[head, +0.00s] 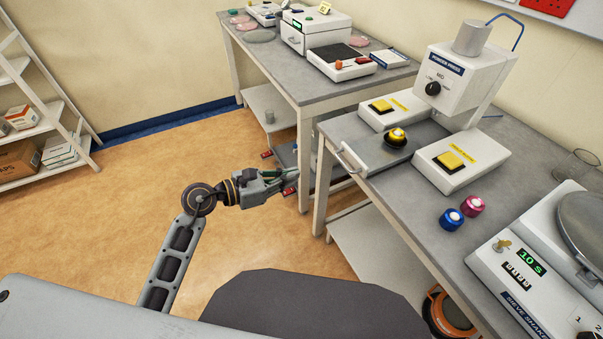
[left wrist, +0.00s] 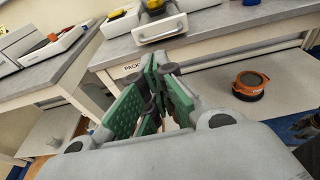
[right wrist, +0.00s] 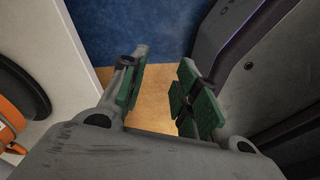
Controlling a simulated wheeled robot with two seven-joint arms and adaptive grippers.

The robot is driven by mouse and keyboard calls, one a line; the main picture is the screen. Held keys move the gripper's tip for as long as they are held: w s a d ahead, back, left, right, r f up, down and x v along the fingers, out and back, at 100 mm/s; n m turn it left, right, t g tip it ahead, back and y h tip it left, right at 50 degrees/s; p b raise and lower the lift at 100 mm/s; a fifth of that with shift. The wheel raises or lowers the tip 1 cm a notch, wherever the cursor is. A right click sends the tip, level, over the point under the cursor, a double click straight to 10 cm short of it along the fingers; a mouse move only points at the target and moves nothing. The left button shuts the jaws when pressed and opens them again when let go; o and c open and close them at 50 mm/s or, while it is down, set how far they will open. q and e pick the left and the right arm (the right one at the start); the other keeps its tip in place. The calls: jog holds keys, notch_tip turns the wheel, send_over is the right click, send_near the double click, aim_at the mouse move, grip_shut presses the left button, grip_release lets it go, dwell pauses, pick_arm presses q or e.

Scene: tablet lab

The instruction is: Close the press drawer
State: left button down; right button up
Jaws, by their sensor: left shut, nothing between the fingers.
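The press (head: 465,75) is a white machine with a black dial, standing on the grey bench at the right of the head view. Its drawer (head: 368,148) is pulled out between two yellow-button boxes, its pale handle (head: 350,160) at the bench's front edge. A black-and-yellow die (head: 396,138) sits on the drawer. The left wrist view shows the handle (left wrist: 160,28) beyond the fingertips. My left gripper (head: 290,176) is shut and empty, left of the handle and apart from it. My right gripper (right wrist: 160,82) is open and empty, seen only in its wrist view.
Yellow-button boxes (head: 462,168) flank the drawer. Blue (head: 451,218) and magenta (head: 473,206) dies stand on the bench, near a sieve shaker (head: 530,265). Another bench (head: 285,60) with instruments stands behind. An orange ring-shaped item (left wrist: 250,85) lies on the lower shelf. Floor is free at left.

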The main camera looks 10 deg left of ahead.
pick_arm(q)
jog(key=p+x, duration=0.1)
jog(key=x, duration=1.2)
jog(key=shift+d, duration=0.25)
pick_arm(e)
jog(key=shift+s+a+r, duration=0.25)
jog(key=shift+a+r, duration=0.35)
jog(key=shift+a, duration=0.2)
pick_arm(q)
jog(key=shift+w, duration=0.1)
